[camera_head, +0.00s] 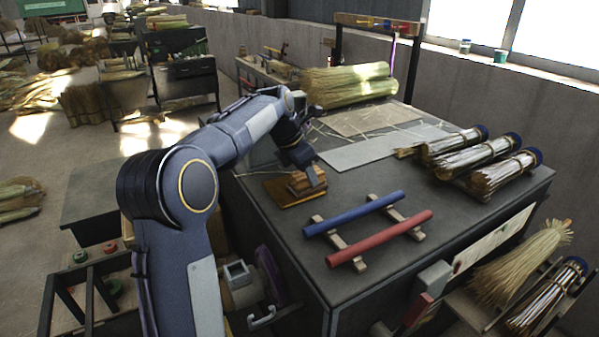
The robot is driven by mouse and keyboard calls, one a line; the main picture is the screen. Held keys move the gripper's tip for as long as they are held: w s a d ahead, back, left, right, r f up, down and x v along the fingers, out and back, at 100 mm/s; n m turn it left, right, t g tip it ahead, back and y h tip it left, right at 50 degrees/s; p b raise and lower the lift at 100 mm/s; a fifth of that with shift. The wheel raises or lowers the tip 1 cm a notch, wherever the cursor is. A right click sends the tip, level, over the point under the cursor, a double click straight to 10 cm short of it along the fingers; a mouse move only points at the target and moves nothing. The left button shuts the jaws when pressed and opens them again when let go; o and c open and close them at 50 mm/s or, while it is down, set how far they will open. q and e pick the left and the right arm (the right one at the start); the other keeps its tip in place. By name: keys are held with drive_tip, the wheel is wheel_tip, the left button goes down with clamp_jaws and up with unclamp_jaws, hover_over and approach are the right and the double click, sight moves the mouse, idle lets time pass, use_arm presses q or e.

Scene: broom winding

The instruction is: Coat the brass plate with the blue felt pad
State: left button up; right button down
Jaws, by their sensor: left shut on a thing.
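The brass plate (276,191) lies flat on the dark bench top, left of the middle, its orange-brown surface partly covered. My left gripper (314,174) points down over the plate's right part and is shut on a brown, wood-like block (299,184). The block sits at or just above the plate; I cannot tell whether they touch. No blue felt shows clearly; if it is under the block, it is hidden. My right gripper is not in view.
A blue rod (352,214) and a red rod (380,239) lie on wooden rests in front. Several tied straw bundles (507,170) lie at the bench's right, and a large one (345,84) at the back. A pale sheet (375,149) lies behind the plate.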

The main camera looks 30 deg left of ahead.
use_arm(q)
drive_tip(key=shift+w+d+f, duration=0.1)
drive_tip(key=shift+w+d, duration=0.25)
drive_tip(key=shift+w, duration=0.25)
drive_tip(key=shift+w+d+f, duration=0.1)
drive_tip(key=shift+w+d, duration=0.2)
drive_tip(key=shift+w, duration=0.3)
